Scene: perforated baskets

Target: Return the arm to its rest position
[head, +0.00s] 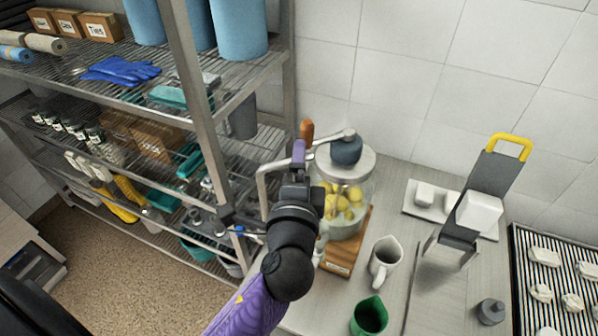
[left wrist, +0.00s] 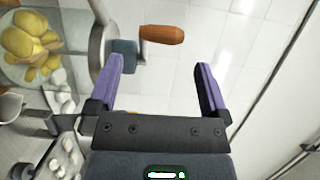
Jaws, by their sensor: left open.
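My left arm reaches in from the bottom of the head view. Its gripper (head: 299,152) is beside the crank-topped glass container, at the left of its lid. In the left wrist view the two purple fingers (left wrist: 159,75) are wide apart with nothing between them. The orange-brown crank handle (left wrist: 162,34) lies beyond the fingertips; it also shows in the head view (head: 306,130) just behind the gripper. The glass container (head: 362,190) holds several yellow fruits or potatoes on a wooden base (head: 347,258); my gripper hides part of its left side. My right gripper is in neither view.
A wire shelving rack (head: 200,100) with supplies stands close on the left. On the counter (head: 440,290) are a white pitcher (head: 384,264), a green cup (head: 369,317), a yellow-handled grey slicer (head: 478,200) and a black ribbed tray (head: 517,285). A tiled wall (head: 410,60) is behind.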

